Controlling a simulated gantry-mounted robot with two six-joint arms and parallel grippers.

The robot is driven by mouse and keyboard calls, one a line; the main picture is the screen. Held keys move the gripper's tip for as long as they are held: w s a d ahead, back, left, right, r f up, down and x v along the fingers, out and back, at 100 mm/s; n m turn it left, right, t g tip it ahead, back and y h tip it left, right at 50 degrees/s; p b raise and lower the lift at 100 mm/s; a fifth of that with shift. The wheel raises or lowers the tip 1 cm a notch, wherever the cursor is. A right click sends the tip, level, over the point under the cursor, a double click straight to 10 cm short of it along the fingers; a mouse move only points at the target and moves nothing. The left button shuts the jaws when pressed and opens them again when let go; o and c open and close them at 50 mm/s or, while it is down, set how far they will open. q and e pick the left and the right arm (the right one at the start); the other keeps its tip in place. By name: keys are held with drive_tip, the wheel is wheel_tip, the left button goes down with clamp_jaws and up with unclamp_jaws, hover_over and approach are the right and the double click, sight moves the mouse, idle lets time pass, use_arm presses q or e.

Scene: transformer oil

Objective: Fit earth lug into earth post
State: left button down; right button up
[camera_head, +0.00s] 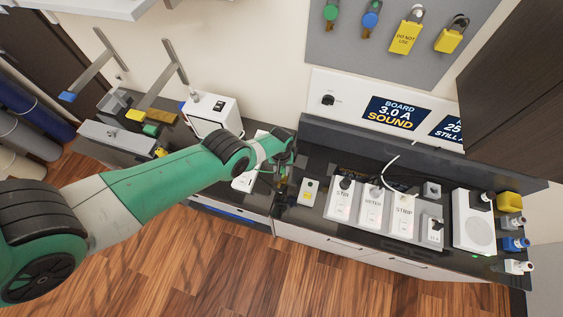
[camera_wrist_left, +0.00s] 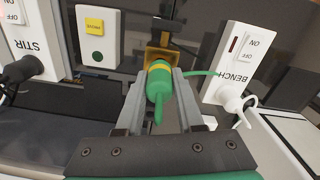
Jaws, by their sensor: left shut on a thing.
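My left gripper (camera_head: 283,172) is over the dark bench top, near the gap between the left and right runs of the bench. In the left wrist view the gripper (camera_wrist_left: 158,92) is shut on a green plug-like earth lug (camera_wrist_left: 158,84) with a yellow band. A brassy yellow, open-sided block (camera_wrist_left: 161,53), which looks like the earth post, is directly beyond the lug. The lug's front end overlaps the block in this view, so I cannot tell whether they touch. A thin green lead (camera_wrist_left: 198,73) runs off to the right. My right gripper is not in view.
The white BENCH switch box (camera_wrist_left: 238,65) stands close on one side, with a white plug. White switched sockets (camera_head: 372,207) line the right bench. Wall tags and padlocks (camera_head: 405,37) hang behind.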

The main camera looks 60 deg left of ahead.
use_arm(q)
drive_tip(key=shift+f+b, duration=0.7)
drive_tip(key=shift+f, duration=0.15)
drive_tip(key=shift+c, duration=2.2)
unclamp_jaws()
drive_tip(key=shift+r, duration=0.15)
